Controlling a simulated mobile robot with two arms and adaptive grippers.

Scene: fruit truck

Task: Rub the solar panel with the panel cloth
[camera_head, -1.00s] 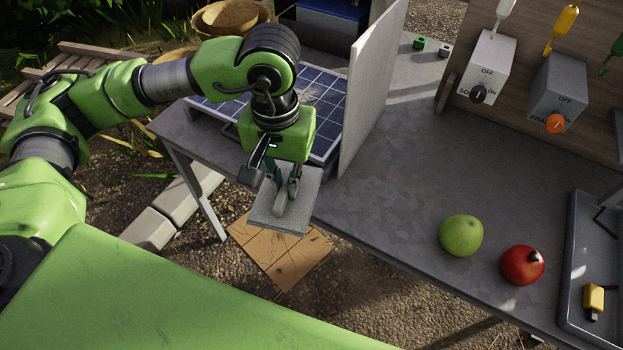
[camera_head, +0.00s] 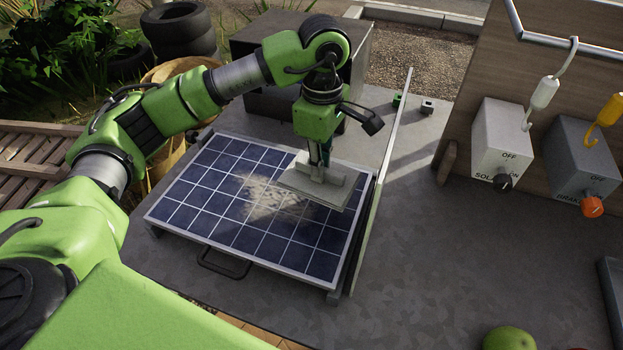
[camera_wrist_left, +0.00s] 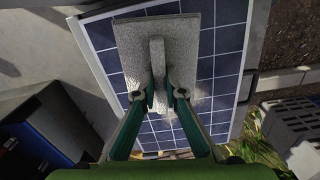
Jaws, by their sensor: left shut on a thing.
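The solar panel (camera_head: 225,220) lies on the grey table, blue with a white grid and a metal frame. A pale dusty patch (camera_head: 262,200) covers part of its middle. My left gripper (camera_head: 318,168) is shut on the raised grip of the panel cloth (camera_head: 312,188), a flat grey pad. The cloth is over the right part of the panel; I cannot tell whether it touches the surface. The left wrist view shows the cloth (camera_wrist_left: 195,42) between my fingers (camera_wrist_left: 158,95) with the panel (camera_wrist_left: 225,70) beneath it. My right gripper is not in view.
An upright thin board (camera_head: 385,180) stands along the panel's right side. A dark box (camera_head: 255,75) is behind the panel. Switch boxes (camera_head: 503,140) hang on a wooden board at right. A green fruit (camera_head: 509,339) sits at the lower right. The table's middle right is clear.

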